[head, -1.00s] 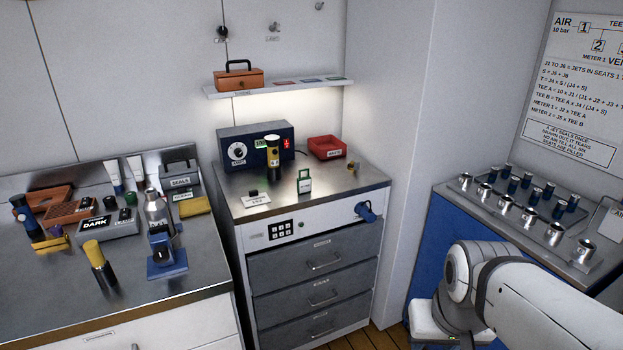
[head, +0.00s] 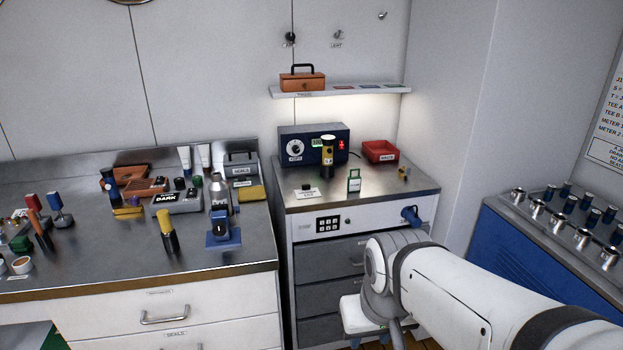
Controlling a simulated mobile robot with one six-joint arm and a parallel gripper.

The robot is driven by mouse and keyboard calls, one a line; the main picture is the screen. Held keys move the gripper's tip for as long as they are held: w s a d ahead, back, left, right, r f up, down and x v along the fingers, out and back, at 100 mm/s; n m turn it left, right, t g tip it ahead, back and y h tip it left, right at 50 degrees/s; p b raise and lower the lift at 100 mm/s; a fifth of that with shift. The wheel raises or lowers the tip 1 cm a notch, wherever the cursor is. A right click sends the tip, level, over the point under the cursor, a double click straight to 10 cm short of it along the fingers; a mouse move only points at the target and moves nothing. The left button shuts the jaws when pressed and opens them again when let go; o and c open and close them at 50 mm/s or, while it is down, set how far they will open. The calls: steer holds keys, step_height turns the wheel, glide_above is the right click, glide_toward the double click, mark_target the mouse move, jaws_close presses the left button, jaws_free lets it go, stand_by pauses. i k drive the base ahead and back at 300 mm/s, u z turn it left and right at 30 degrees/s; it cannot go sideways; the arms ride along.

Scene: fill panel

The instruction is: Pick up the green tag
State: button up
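A small green tag (head: 354,182) with a pale face and a loop on top stands on the metal top of the drawer cabinet (head: 400,190), near its front edge. It is apart from the things around it. My arm (head: 450,285) reaches in from the lower right, in front of the cabinet's drawers. My gripper's fingers do not show in the head view, so its state is hidden.
A blue control box (head: 312,147), a yellow-and-black cylinder (head: 328,160), a red tray (head: 380,151) and a white card (head: 308,193) surround the tag. A blue fitting (head: 412,215) juts from the cabinet front. The left bench (head: 100,265) is cluttered at the back.

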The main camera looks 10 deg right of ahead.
mark_target(353, 184)
steer(key=i, duration=1)
steer(key=u, duration=0.1)
